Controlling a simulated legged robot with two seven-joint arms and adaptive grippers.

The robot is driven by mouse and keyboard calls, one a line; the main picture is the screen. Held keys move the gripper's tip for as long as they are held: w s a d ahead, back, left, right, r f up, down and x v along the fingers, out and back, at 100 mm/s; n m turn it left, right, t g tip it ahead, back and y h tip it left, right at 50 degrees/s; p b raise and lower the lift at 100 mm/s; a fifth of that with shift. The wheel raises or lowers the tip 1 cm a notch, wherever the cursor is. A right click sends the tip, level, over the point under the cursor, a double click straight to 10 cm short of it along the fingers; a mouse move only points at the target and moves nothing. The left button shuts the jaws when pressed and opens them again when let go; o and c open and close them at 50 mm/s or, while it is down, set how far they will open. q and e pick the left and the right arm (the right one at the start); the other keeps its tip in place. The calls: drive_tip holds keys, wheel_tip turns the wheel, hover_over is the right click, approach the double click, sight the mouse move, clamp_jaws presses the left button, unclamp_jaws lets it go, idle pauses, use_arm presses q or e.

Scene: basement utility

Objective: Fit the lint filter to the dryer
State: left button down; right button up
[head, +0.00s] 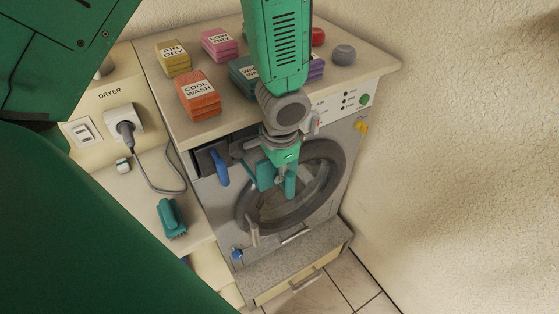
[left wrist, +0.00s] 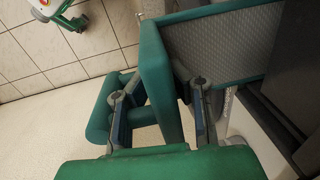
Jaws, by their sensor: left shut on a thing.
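My left gripper (head: 284,172) hangs in front of the dryer's upper front and is shut on the lint filter, of which teal parts (head: 291,184) show. In the left wrist view the lint filter (left wrist: 215,48) has a teal frame and grey mesh, with a teal part (left wrist: 160,85) between the fingers (left wrist: 160,112). The dryer (head: 340,150) is grey with a round dark-rimmed door (head: 246,205). A dark recessed panel with a blue handle (head: 220,168) is at its upper left front. The arm hides part of the front; I cannot tell whether the filter touches it. My right gripper is not in view.
Labelled blocks, such as the orange one (head: 198,95) and the yellow one (head: 174,58), stand on the dryer top. A teal brush (head: 171,218) lies on the left ledge below a plugged-in cord (head: 183,178). A bare wall (head: 470,150) is at right.

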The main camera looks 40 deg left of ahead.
use_arm(q)
drive_tip(key=shift+w+a+p, duration=0.2)
drive_tip(key=shift+w+a, duration=0.1)
drive_tip(key=shift+a, duration=0.45)
drive_tip(key=shift+w+a+p, duration=0.2)
drive_tip(key=shift+w+a, duration=0.1)
drive_tip(key=shift+a, duration=0.45)
drive_tip(key=shift+w+a+p, duration=0.2)
drive_tip(key=shift+w+a, duration=0.1)
drive_tip(key=shift+a, duration=0.45)
drive_tip(key=shift+d, duration=0.15)
drive_tip(key=s+d, duration=0.3)
drive_tip(key=d, duration=0.4)
drive_tip(key=shift+d+p, duration=0.3)
drive_tip(key=shift+p, duration=0.05)
drive_tip(key=shift+s, duration=0.1)
drive_tip(key=shift+p, duration=0.4)
idle(0.7)
drive_tip(key=shift+a, duration=0.3)
drive_tip(key=shift+w+a+p, duration=0.2)
drive_tip(key=shift+w+a, duration=0.35)
drive_tip(key=shift+a, duration=0.65)
drive_tip(key=shift+w+a+p, duration=0.2)
drive_tip(key=shift+w+a, duration=0.3)
drive_tip(key=shift+a, duration=0.75)
drive_tip(key=shift+w+a+p, duration=0.2)
drive_tip(key=shift+w+a, duration=0.35)
drive_tip(key=shift+a, duration=0.65)
drive_tip(key=shift+d, duration=0.15)
